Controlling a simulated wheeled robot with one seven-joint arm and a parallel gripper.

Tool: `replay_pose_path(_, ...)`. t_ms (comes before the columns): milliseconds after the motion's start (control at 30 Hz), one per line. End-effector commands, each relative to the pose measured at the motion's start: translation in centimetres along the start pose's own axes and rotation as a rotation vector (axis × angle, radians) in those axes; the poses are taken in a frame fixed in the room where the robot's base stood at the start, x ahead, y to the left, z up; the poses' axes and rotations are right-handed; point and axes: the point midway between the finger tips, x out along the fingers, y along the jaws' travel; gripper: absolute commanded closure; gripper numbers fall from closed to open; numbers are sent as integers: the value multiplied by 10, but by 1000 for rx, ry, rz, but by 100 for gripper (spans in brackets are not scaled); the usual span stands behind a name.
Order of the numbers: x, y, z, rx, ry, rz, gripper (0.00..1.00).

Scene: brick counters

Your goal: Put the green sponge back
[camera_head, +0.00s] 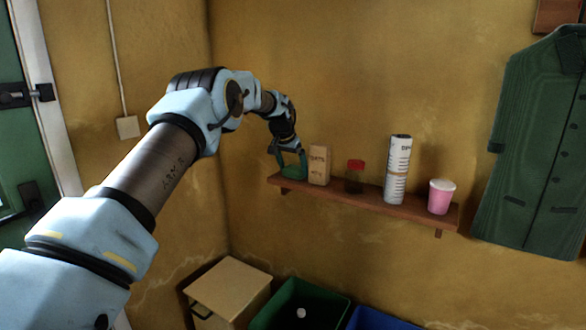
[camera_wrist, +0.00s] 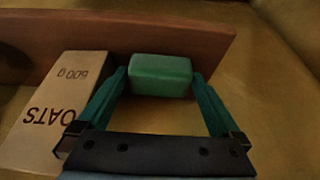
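The green sponge (camera_head: 294,172) is at the left end of the brown wall shelf (camera_head: 360,201) in the head view. In the wrist view the sponge (camera_wrist: 161,75) is a light green block between my two teal fingers. My gripper (camera_head: 291,164) reaches down over that end of the shelf. In the wrist view the fingertips of my gripper (camera_wrist: 161,80) lie against both sides of the sponge, and the gripper looks shut on it. The sponge is at shelf level. I cannot tell whether its underside touches the board.
An oats box (camera_head: 319,165) stands close beside my gripper; it also shows in the wrist view (camera_wrist: 40,110). A red-lidded jar (camera_head: 354,177), a tall white cylinder (camera_head: 397,170) and a pink cup (camera_head: 441,197) stand further right. A green bin (camera_head: 262,318) is below.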

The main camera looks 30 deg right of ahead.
Motion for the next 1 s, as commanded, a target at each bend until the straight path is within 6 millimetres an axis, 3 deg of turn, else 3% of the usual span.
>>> replay_pose_path(167, -6, 0, -1, 0, 1, 0, 0)
replay_pose_path(267, -19, -1, -1, 0, 4, -1, 0)
replay_pose_path(700, -104, 0, -1, 0, 2, -1, 0)
replay_pose_path(1000, -122, 0, -1, 0, 0, 0, 0)
